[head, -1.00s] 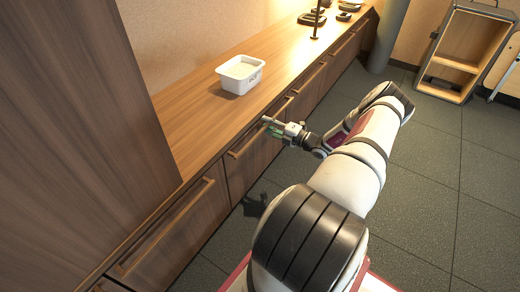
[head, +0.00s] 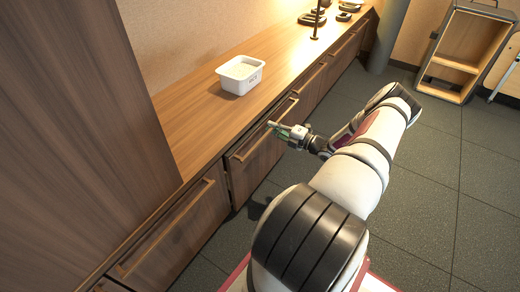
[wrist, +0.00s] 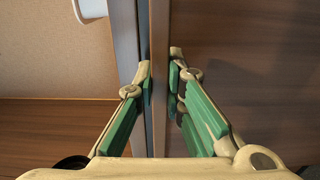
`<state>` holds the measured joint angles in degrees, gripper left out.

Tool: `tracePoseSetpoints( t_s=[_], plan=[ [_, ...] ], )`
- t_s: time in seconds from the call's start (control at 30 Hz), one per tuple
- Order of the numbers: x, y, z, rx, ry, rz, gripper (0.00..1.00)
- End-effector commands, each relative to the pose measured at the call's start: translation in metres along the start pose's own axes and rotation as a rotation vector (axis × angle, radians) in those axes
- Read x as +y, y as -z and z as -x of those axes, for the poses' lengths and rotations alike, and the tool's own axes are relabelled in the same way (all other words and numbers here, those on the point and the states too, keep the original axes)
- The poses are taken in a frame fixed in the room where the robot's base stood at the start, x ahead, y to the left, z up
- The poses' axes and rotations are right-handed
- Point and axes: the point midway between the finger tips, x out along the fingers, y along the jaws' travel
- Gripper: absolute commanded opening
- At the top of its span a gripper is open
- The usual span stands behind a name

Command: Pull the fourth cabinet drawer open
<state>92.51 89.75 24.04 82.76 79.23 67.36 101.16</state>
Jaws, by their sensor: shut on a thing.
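The long low wooden cabinet has a row of drawer fronts with bar handles. My gripper (head: 272,126) is at the bar handle (head: 248,145) of the drawer (head: 252,172) just below the white tub. In the wrist view, the green-padded fingers of my gripper (wrist: 161,85) are closed around the handle bar (wrist: 160,40), one on each side. The drawer front (wrist: 235,60) fills the right of that view. This drawer stands slightly out from its neighbour on the near side. The inside of the drawer cannot be seen.
A white tub (head: 240,76) stands on the cabinet top (head: 190,110). A tall wooden panel (head: 80,110) rises at the left. The grey floor (head: 440,200) beside the cabinet is clear. An open wooden shelf unit (head: 464,55) stands at the far right.

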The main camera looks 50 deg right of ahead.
Motion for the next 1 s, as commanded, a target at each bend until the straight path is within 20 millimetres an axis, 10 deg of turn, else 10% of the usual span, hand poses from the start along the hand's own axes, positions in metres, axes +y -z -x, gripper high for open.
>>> tracePoseSetpoints(
  t_s=[1.0],
  plan=[
    [-0.001,0.000,0.065,-0.002,0.004,0.001,0.00]
  ],
)
